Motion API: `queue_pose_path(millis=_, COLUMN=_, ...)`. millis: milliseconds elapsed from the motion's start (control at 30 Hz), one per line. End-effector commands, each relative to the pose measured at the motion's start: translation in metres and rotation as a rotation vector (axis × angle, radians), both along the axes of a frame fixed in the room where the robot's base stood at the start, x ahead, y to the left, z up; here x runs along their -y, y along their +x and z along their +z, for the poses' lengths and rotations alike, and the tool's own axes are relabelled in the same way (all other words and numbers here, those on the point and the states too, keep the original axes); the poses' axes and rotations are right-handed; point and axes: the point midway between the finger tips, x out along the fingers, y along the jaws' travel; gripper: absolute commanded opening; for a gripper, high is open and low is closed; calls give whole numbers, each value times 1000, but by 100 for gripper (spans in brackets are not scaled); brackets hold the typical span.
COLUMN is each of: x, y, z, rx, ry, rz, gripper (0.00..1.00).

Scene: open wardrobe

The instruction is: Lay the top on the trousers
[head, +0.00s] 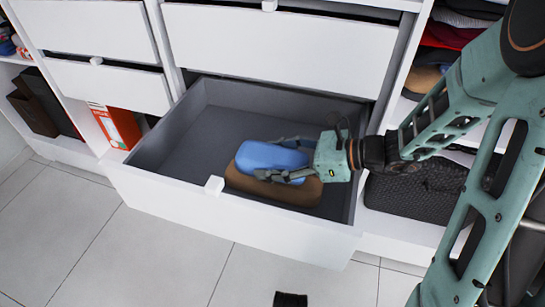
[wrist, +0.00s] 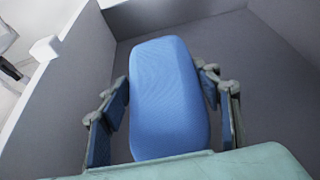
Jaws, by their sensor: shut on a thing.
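The top is a folded blue bundle (head: 268,156) inside the open drawer. It fills the middle of the wrist view (wrist: 166,95). The trousers look like a folded brown bundle (head: 300,194) in the drawer, directly under the blue top, with their lower edge and right end showing. My gripper (head: 270,162) reaches in from the right and is shut on the top, with one finger on each side of it. The top overlaps the trousers in the head view. I cannot tell whether the two touch. The trousers are hidden in the wrist view.
The grey-lined drawer (head: 170,157) is pulled out, and its left part is bare. Its white front has a small knob (head: 214,185). A shut drawer (head: 280,45) is above. A dark woven basket (head: 425,195) stands at the right. An orange box (head: 115,125) stands at the left.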

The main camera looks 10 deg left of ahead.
Motion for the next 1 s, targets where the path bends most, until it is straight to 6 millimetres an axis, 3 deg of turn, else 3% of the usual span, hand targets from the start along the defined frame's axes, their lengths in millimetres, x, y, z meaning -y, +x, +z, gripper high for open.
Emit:
queue_pose_path(millis=133, x=0, y=0, z=-10, rx=0, ry=1, rz=0, gripper=31)
queue_pose_path(millis=1000, x=0, y=0, z=-16, rx=0, ry=1, rz=0, gripper=31)
